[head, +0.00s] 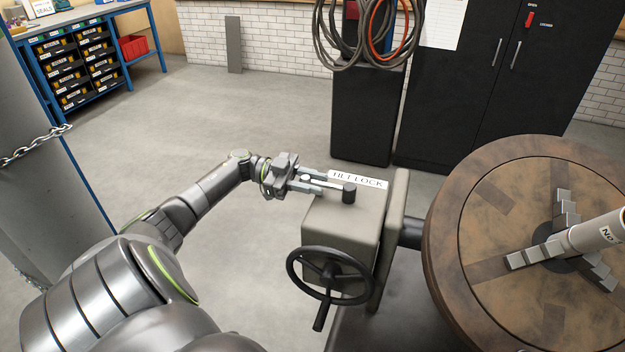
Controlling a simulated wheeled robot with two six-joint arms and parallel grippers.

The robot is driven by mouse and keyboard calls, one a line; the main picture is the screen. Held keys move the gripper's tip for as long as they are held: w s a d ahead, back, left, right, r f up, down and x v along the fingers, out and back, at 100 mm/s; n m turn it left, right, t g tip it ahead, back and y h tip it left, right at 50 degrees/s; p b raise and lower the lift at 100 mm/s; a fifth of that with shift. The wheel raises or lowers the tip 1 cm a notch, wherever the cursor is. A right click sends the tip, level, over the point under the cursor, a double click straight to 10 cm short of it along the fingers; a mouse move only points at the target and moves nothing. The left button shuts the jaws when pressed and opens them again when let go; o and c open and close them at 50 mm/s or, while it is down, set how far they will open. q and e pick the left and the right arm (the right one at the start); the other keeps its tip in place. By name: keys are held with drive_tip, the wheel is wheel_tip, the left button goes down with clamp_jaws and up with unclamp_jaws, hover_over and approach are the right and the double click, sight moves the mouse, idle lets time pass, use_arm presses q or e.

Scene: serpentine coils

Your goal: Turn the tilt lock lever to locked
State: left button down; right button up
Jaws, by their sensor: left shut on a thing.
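The tilt lock lever (335,186) is a thin light bar on a dark round pivot, on top of a grey-beige gearbox. It points left from the pivot, out towards my gripper. A white label reading TILT LOCK (358,179) lies just behind it. My left gripper (313,181) reaches in from the left, and its jaws are shut on the outer end of the lever. The fingers partly hide that end. Any lock position marks are not readable. My right gripper is not in view.
A black handwheel (330,274) sits on the gearbox (345,222) front. A large round brown table (480,215) with a chuck and a pale cylinder stands at right. Black cabinets (430,120) and hanging coils (352,55) are behind. Floor behind my left arm is clear.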

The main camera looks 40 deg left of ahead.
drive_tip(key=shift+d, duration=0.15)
use_arm(q)
drive_tip(key=c, duration=1.5)
unclamp_jaws()
drive_tip(key=shift+o, duration=0.2)
drive_tip(key=shift+w+d, duration=0.1)
drive_tip(key=shift+w, duration=0.05)
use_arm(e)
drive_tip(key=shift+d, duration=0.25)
